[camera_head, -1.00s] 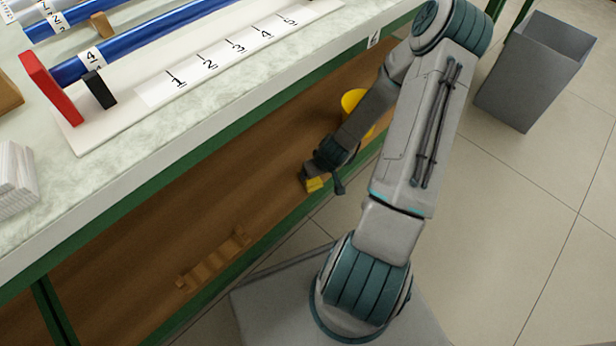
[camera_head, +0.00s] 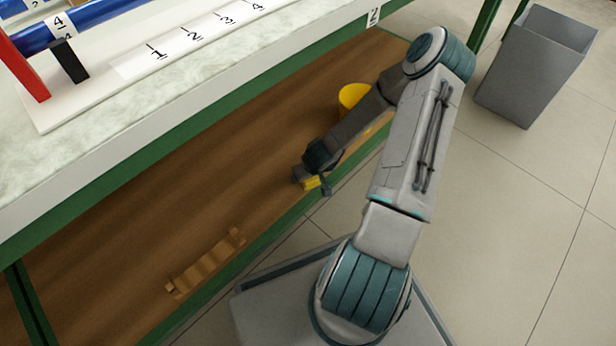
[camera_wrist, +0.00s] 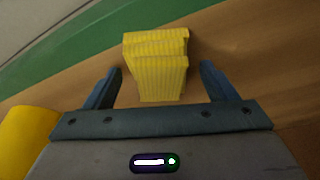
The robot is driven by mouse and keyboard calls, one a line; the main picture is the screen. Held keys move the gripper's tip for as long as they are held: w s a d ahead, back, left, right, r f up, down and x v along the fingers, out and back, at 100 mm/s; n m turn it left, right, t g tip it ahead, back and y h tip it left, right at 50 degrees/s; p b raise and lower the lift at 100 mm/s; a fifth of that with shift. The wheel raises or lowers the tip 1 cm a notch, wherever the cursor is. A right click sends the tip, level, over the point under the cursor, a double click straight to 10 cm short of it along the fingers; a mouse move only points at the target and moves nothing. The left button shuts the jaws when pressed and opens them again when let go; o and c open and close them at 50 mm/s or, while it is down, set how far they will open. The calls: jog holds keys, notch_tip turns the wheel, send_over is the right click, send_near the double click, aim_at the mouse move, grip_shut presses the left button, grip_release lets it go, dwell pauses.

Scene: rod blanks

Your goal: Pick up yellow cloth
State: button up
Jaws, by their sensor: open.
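The yellow cloth (camera_wrist: 158,65) is a folded, ribbed bundle lying on the brown lower shelf. In the wrist view it sits between and just beyond the two dark fingers of my gripper (camera_wrist: 160,88), with a gap on each side. In the head view the cloth (camera_head: 311,183) shows as a small yellow patch beside my gripper (camera_head: 312,181), which hides part of it. My gripper is open and low over the shelf near its front edge.
A yellow container (camera_head: 352,97) stands on the shelf (camera_head: 215,185) behind my arm. A wooden notched rack (camera_head: 205,264) lies at the shelf's front left. The marble worktop (camera_head: 110,150) overhangs the shelf. A grey bin (camera_head: 535,65) stands on the floor at right.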

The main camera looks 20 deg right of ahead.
jog(key=c, duration=1.1)
jog(key=shift+r, duration=0.2)
jog(key=shift+r+p, duration=0.5)
jog(key=shift+r, duration=0.1)
jog(key=r+p, duration=0.1)
jog(key=r, duration=0.1)
jog(key=r+p, duration=0.1)
jog(key=shift+s+d+r+p, duration=0.1)
jog(key=shift+d+r+p, duration=0.2)
jog(key=shift+d+r, duration=0.05)
jog(key=shift+s+d+r+p, duration=0.7)
jog(key=shift+d+r, duration=0.25)
jog(key=shift+d, duration=0.75)
jog(key=shift+s+d+r+p, duration=0.7)
jog(key=shift+d+r, duration=0.3)
jog(key=shift+d, duration=0.65)
jog(key=shift+s+d+r+p, duration=0.6)
jog(key=shift+s+d+r, duration=0.3)
jog(key=shift+d, duration=0.8)
jog(key=shift+w, duration=0.1)
